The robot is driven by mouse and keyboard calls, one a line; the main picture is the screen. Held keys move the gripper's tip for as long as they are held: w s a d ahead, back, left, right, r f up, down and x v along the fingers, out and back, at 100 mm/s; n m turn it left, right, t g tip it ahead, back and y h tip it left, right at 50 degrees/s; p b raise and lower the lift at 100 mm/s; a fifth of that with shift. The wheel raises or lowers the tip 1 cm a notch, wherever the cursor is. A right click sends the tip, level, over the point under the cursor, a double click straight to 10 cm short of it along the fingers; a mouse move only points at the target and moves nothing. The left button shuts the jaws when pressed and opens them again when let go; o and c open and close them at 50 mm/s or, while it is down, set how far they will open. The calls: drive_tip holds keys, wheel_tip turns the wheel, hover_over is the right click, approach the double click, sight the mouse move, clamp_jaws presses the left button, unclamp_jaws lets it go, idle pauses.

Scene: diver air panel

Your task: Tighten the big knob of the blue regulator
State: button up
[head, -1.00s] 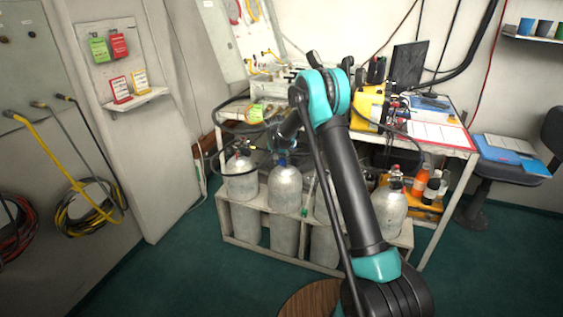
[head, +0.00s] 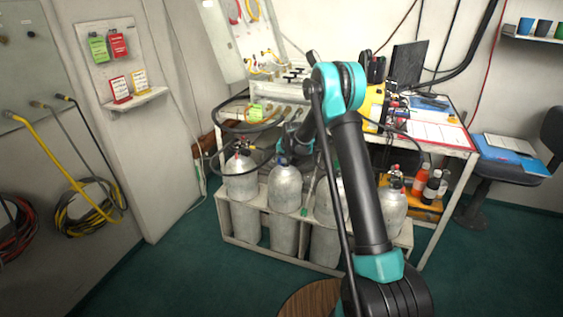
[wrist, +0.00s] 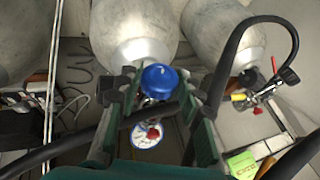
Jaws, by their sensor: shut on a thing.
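The blue regulator knob (wrist: 159,81) is round and lies between the two fingers of my gripper (wrist: 160,92) in the wrist view. The gripper is shut on it. A round white gauge face (wrist: 147,135) and a small red part show just below the knob, with a dark hose crossing in front. In the head view the blue part (head: 283,161) shows small on top of the second tank from the left (head: 286,188). My gripper is mostly hidden there by my arm, and the knob's turn angle cannot be told.
Several grey tanks stand in a white rack (head: 230,221). Another regulator with a black hose (wrist: 228,52) is close on the right in the wrist view. A bench (head: 455,148) with a monitor (head: 407,66) stands behind. Teal floor is open at the left.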

drive_tip(key=y, duration=0.1)
drive_tip(key=t+y, duration=0.1)
drive_tip(key=y, duration=0.1)
drive_tip(key=m+t+y, duration=0.1)
drive_tip(key=y, duration=0.1)
drive_tip(key=shift+s+d+f, duration=0.1)
drive_tip(key=shift+d+f, duration=0.15)
drive_tip(key=shift+d, duration=0.1)
drive_tip(key=t+y, duration=0.1)
drive_tip(key=m+y, duration=0.1)
drive_tip(key=t+y, duration=0.1)
drive_tip(key=y, duration=0.1)
drive_tip(key=shift+s+f+m+t, duration=0.1)
drive_tip(key=shift+f+m+t, duration=0.15)
drive_tip(key=shift+m+t, duration=0.05)
drive_tip(key=shift+d+y, duration=0.1)
drive_tip(key=shift+y, duration=0.2)
drive_tip(key=o, duration=1.1)
drive_tip(key=shift+o, duration=0.2)
drive_tip(key=v, duration=1.2)
